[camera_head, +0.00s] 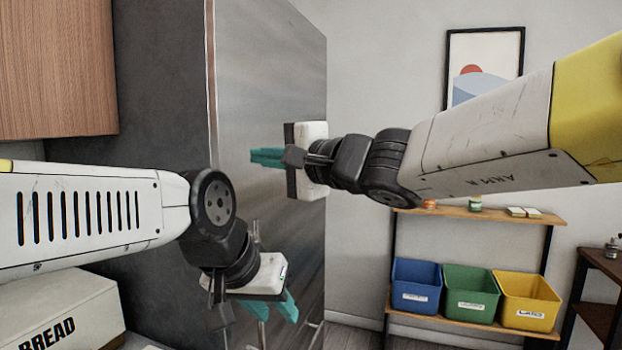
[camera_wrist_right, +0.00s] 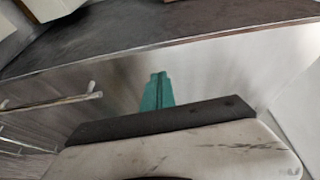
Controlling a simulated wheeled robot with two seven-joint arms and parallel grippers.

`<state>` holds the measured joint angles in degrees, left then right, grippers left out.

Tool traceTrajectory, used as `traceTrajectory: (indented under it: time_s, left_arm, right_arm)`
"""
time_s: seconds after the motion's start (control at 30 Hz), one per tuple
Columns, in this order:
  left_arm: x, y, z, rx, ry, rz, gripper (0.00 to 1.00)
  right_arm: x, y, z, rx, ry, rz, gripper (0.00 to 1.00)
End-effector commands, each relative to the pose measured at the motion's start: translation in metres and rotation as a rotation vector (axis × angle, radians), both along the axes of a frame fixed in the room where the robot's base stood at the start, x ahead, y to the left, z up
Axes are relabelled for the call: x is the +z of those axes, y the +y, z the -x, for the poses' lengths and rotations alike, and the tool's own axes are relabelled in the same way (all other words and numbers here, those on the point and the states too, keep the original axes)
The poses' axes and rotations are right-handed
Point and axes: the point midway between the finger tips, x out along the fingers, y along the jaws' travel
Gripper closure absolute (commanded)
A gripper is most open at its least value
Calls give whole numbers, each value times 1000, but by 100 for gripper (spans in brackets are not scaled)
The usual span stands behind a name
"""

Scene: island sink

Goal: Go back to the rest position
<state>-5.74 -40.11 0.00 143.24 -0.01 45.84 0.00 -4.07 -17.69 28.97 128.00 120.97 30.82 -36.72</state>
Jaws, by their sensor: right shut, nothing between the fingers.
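My right gripper (camera_head: 258,157) reaches in from the right in the head view, in front of the steel fridge-like cabinet (camera_head: 268,70). Its teal fingers are together with nothing between them, and they also show shut in the right wrist view (camera_wrist_right: 158,88). My left gripper (camera_head: 280,308) is lower, pointing down and right near the cabinet's lower front. Its teal fingers are partly hidden by its own wrist, and I cannot tell whether they are apart. I see no object held in either gripper.
Bar handles (camera_wrist_right: 50,104) stick out from the steel front. A white bread box (camera_head: 60,310) sits at lower left, below my left arm. A wooden shelf (camera_head: 470,213) with blue (camera_head: 416,285), green (camera_head: 470,292) and yellow (camera_head: 527,298) bins stands back right.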

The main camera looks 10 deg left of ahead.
Motion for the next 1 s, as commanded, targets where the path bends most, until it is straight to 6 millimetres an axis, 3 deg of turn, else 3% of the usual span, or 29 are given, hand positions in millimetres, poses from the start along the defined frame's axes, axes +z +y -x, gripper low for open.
traceTrajectory:
  time_s: [0.17,0.37,0.57,0.7,0.9,1.0]
  left_arm:
    - [0,0,0,0,0,0,64]
    - [0,0,0,0,0,0,64]
    - [0,0,0,0,0,0,64]
    - [0,0,0,0,0,0,64]
    - [0,0,0,0,0,0,64]
    - [0,0,0,0,0,0,64]
  right_arm:
    - [-29,-24,16,42,-85,186,100]
    - [-89,-80,38,95,-152,510,100]
    - [-155,-162,57,116,-147,852,100]
    - [-194,-228,69,108,-112,1083,100]
    - [-224,-299,83,83,-61,1309,100]
    - [-230,-317,86,78,-46,1361,100]
